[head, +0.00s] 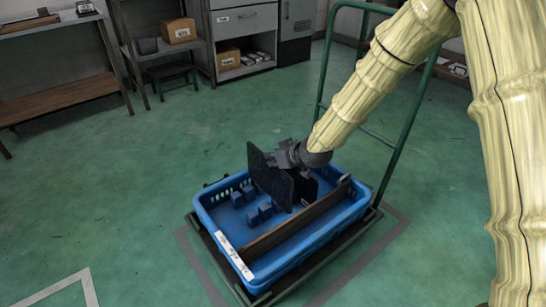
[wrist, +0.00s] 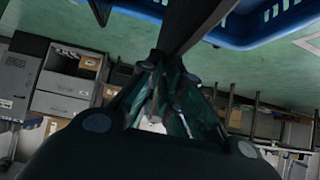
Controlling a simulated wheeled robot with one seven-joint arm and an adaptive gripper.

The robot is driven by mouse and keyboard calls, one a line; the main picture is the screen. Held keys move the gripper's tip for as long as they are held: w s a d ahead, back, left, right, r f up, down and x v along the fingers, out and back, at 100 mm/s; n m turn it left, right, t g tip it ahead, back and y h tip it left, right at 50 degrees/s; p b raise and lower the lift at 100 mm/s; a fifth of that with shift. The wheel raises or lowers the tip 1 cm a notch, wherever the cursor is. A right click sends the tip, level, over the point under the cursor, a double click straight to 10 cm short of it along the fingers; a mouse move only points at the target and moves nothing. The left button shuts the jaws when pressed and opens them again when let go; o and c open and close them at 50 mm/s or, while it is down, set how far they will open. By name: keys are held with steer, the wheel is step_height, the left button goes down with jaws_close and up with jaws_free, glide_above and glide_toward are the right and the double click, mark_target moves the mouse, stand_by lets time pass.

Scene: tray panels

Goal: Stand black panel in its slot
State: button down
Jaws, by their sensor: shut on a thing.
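A dark, nearly black panel (head: 269,179) stands tilted over the far part of the blue crate (head: 222,252) in the head view. My gripper (head: 285,158) is shut on it near its upper edge. The panel also shows edge-on in the wrist view (wrist: 190,22), running up from between the fingers (wrist: 173,70). Several blue slot blocks (head: 251,214) stand on the crate floor, left of and below the panel. The panel's lower edge is near them, but I cannot tell whether it is in a slot. Another dark shape beside the panel is partly hidden.
A brown divider (head: 290,225) runs along the crate's right side. The crate sits on a trolley with a tall green handle (head: 394,150) behind my arm. Shelves with boxes (head: 178,30) stand at the back. The green floor to the left is clear.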

mark_target(292, 178)
steer(key=shift+f+b, duration=0.4)
steer(key=shift+f, duration=1.75)
steer(key=shift+f, duration=0.45)
steer(key=shift+f+b, duration=0.4)
steer(key=shift+f, duration=1.45)
steer(key=c, duration=1.5)
jaws_free()
steer(key=v, duration=1.2)
steer(key=shift+f, duration=0.15)
steer(key=shift+s, duration=0.1)
